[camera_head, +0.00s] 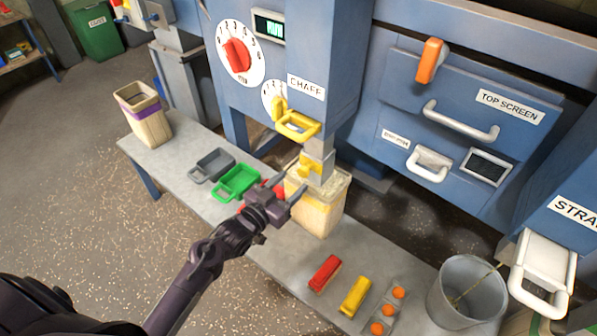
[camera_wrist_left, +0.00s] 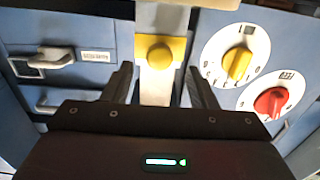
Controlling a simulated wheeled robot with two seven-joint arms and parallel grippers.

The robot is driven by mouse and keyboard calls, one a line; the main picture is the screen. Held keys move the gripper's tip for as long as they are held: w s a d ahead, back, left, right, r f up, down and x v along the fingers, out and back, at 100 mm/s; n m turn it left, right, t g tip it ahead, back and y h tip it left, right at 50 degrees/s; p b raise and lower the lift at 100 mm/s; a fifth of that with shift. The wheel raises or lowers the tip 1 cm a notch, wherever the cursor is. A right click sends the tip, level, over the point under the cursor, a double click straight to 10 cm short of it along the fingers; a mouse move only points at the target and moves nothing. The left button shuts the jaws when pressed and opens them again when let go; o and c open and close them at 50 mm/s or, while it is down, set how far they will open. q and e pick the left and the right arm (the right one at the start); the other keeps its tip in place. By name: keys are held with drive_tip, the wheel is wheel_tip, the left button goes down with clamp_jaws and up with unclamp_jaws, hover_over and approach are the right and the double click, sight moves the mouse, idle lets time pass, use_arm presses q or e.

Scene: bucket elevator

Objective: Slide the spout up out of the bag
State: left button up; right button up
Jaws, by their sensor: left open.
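The spout (camera_head: 318,149) is a grey square tube with a yellow knob (camera_head: 309,165) on its front. It hangs below the blue machine, and its lower end goes into the mouth of a tan bag (camera_head: 318,213) on the bench. My left gripper (camera_head: 291,183) is open and empty in front of the bag's mouth, just below the knob. In the left wrist view the yellow knob (camera_wrist_left: 160,53) and the pale spout (camera_wrist_left: 155,90) show between the two spread fingers (camera_wrist_left: 162,82), apart from them. The spout's lower end is hidden in the bag. My right gripper is out of view.
A yellow handle (camera_head: 297,124) juts out under the CHAFF label, above the spout. Green (camera_head: 237,182) and grey (camera_head: 212,165) scoops lie left of my gripper. Red (camera_head: 324,273) and yellow (camera_head: 355,295) blocks and a metal bucket (camera_head: 466,292) are to the right.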

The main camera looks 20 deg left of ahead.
sight(301, 174)
use_arm(q)
drive_tip(key=x, duration=0.6)
clamp_jaws()
